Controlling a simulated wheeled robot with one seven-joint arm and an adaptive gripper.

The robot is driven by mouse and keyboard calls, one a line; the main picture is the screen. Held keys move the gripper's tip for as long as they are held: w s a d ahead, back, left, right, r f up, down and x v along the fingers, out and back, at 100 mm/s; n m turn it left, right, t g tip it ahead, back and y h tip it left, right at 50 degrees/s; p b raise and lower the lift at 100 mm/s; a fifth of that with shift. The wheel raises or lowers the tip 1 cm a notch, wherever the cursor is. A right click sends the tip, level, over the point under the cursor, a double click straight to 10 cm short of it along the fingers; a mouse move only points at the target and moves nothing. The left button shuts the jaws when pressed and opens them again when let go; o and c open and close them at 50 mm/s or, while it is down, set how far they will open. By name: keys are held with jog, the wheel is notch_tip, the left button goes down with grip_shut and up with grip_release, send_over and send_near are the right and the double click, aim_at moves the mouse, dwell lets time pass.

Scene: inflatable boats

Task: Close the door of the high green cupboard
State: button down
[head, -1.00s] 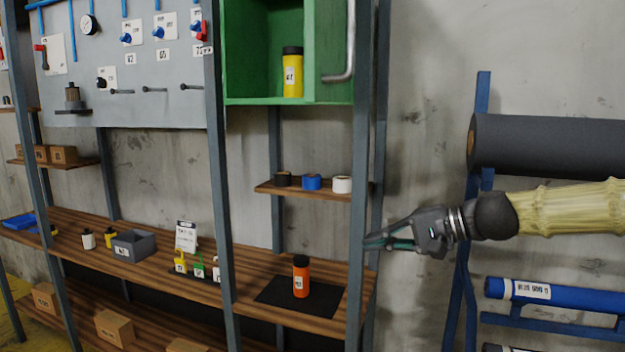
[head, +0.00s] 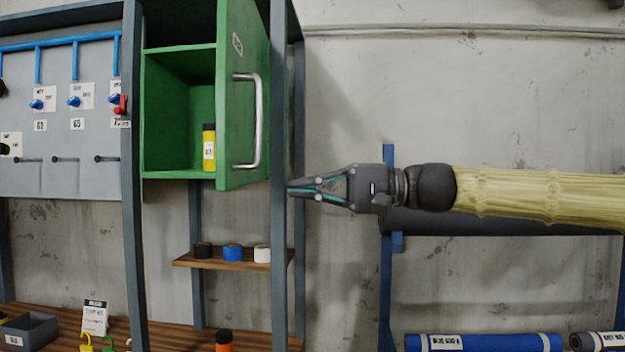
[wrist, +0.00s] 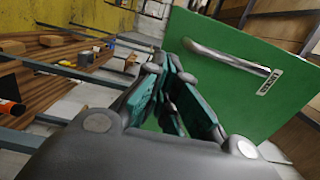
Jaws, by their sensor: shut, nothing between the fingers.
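The high green cupboard (head: 180,135) hangs in the shelf frame in the head view. Its door (head: 232,125) stands open, swung outward, with a metal bar handle (head: 258,120). A yellow bottle with a black cap (head: 209,150) stands inside, beside the door. My gripper (head: 290,188) is shut and empty, pointing left, at about the height of the door's lower edge and right of it in the picture, by the grey post. In the wrist view the door (wrist: 225,75) and its handle (wrist: 220,55) fill the area beyond my fingers (wrist: 172,100). I cannot tell whether they touch.
Grey upright posts (head: 280,240) frame the shelves. A small shelf (head: 235,262) below holds three tape rolls. A grey panel with valves (head: 60,140) is at left. A rack with a blue roll (head: 485,342) stands at right. Bare wall lies above my arm.

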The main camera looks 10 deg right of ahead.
aim_at(238, 186)
jog(key=shift+p+x, duration=1.7)
jog(key=shift+x, duration=2.25)
jog(key=shift+a+r, duration=0.1)
